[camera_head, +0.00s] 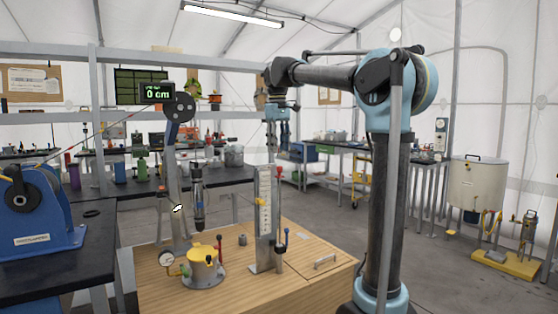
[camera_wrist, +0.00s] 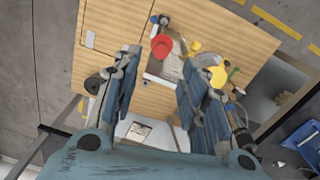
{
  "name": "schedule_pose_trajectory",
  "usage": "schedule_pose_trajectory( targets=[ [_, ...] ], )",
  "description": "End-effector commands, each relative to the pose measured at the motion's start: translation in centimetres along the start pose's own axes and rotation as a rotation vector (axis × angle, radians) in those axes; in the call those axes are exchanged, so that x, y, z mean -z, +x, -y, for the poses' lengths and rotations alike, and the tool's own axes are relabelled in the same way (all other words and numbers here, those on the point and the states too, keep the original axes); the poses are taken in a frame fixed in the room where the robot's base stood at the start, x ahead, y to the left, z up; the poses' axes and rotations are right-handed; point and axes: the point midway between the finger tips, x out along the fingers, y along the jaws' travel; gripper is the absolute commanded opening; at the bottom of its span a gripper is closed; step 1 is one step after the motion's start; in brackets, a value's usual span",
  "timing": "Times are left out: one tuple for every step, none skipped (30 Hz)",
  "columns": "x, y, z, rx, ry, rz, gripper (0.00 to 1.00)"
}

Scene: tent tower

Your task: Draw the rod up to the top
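A tall upright post with a white scale plate (camera_head: 265,205) stands on the wooden table. Beside it are a thin rod with a blue knob (camera_head: 286,232) and a dark stem with a red top (camera_head: 280,250); I cannot tell which is the task's rod. In the wrist view a red round top (camera_wrist: 161,47) and a small blue knob (camera_wrist: 164,20) show beyond my fingers. My gripper (camera_head: 279,150) hangs above the post, pointing down. In the wrist view its fingers (camera_wrist: 158,62) are well apart with nothing held between them.
A yellow-topped device with a gauge (camera_head: 203,270) stands on the wooden table (camera_head: 310,285), left of the post. A leaning stand (camera_head: 174,190) carries a display (camera_head: 157,92) reading 0 cm, and a dark cylinder (camera_head: 198,205) hangs beside it. A blue winch (camera_head: 40,215) is at left.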

Motion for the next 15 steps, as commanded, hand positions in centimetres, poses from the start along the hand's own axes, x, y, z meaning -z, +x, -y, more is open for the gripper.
schedule_pose_trajectory(
  targets=[
    [0.0,-0.9,0.0,0.000,0.000,0.000,0.40],
    [0.0,-1.4,0.0,0.000,0.000,0.000,0.40],
    [0.0,-2.0,0.0,0.000,0.000,0.000,0.40],
    [0.0,-2.4,0.0,0.000,0.000,0.000,0.40],
    [0.0,-2.7,0.0,0.000,0.000,0.000,0.40],
    [0.0,-3.2,0.0,0.000,0.000,0.000,0.40],
    [0.1,-3.5,0.0,0.000,0.000,0.000,0.40],
    [0.1,-3.7,0.0,0.000,0.000,0.000,0.40],
    [0.1,-3.9,0.0,0.000,0.000,0.000,0.40],
    [0.1,-4.1,0.0,0.000,0.000,0.000,0.40],
    [0.1,-4.2,0.0,0.000,0.000,0.000,0.40],
    [0.0,-4.4,0.0,0.000,0.000,0.000,0.40],
    [0.0,-4.5,0.0,0.000,0.000,0.000,0.40],
    [0.0,-4.5,0.0,0.000,0.000,0.000,0.40],
    [0.0,-4.5,0.0,0.000,0.000,0.000,0.40]
  ],
)
